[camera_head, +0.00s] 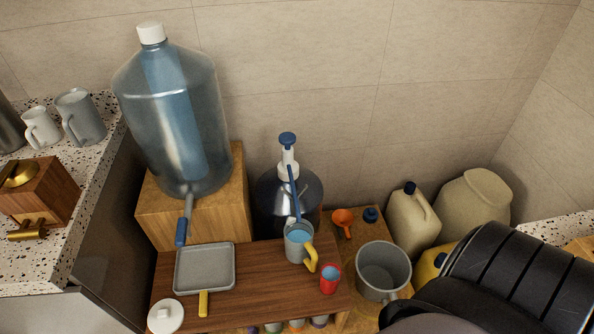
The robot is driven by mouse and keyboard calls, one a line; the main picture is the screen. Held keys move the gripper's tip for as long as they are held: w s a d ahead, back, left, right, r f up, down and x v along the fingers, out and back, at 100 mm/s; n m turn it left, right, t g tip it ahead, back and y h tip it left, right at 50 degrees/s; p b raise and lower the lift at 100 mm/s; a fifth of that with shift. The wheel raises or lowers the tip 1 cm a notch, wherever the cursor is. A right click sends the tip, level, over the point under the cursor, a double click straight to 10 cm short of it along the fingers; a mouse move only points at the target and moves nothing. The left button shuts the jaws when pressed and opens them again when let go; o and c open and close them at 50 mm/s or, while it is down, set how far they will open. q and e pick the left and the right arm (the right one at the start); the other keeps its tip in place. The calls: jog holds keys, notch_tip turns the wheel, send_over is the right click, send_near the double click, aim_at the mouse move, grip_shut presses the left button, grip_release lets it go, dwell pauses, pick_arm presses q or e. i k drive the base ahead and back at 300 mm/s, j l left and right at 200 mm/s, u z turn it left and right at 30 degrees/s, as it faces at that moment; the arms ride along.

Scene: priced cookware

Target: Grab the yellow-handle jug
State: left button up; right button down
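The yellow-handle jug (296,247) is a small grey jug with a yellow handle on its right side. It stands upright near the right end of the dark wooden board (255,278), in front of a dark pump bottle (270,196). Something blue shows inside its rim. A blue spout hangs from the pump bottle down to the jug's opening; I cannot tell whether they touch. Neither of my grippers is in view, and nothing is seen holding the jug.
A red cup (329,280) stands close right of the jug, with a large grey pot (382,270) beyond. Left are a square pan (205,270) and a white lid (165,316). A big water bottle (180,120) stands behind. Dark ridged parts cover the lower right.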

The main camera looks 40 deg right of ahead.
aim_at(298, 238)
jog(key=z, duration=1.2)
